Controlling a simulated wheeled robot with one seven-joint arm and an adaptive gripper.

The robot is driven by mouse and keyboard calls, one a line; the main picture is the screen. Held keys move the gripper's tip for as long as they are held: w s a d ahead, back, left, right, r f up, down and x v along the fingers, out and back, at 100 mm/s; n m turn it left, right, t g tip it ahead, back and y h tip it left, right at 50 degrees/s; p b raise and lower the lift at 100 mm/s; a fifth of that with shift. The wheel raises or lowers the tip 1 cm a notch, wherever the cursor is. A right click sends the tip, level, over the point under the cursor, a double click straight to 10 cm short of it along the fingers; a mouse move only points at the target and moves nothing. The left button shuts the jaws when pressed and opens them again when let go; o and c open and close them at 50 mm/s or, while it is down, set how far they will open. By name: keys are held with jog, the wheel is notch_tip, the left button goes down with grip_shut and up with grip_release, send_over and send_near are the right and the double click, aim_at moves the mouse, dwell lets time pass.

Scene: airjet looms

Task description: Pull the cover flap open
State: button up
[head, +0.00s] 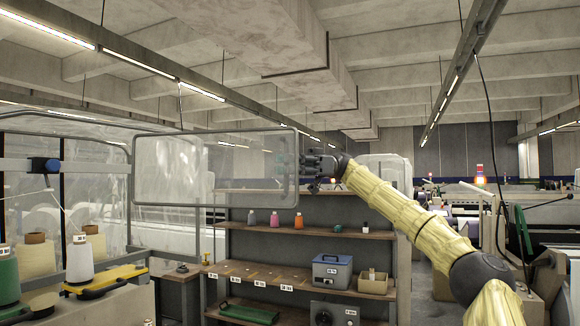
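The cover flap (215,170) is a clear panel in a rounded grey metal frame, in the middle left of the head view. Its left edge is by the end of a larger clear enclosure (60,130), and its panel stands out to the right in front of the shelf. My gripper (308,165) is at the flap's right edge, with its dark fingers close to the frame there. My arm reaches in from the lower right in a yellow sleeve. The fingers are small and overlap the frame, so their closure and any contact are unclear.
A shelf unit (310,252) with bottles, a blue-grey box (332,273) and a green tray (248,312) stands behind and below the flap. Yarn cones (79,260) stand at the lower left. Looms with warning lights (481,175) are at the right.

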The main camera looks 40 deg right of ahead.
jog(key=d, duration=0.7)
jog(key=shift+d, duration=0.4)
dwell(0.3)
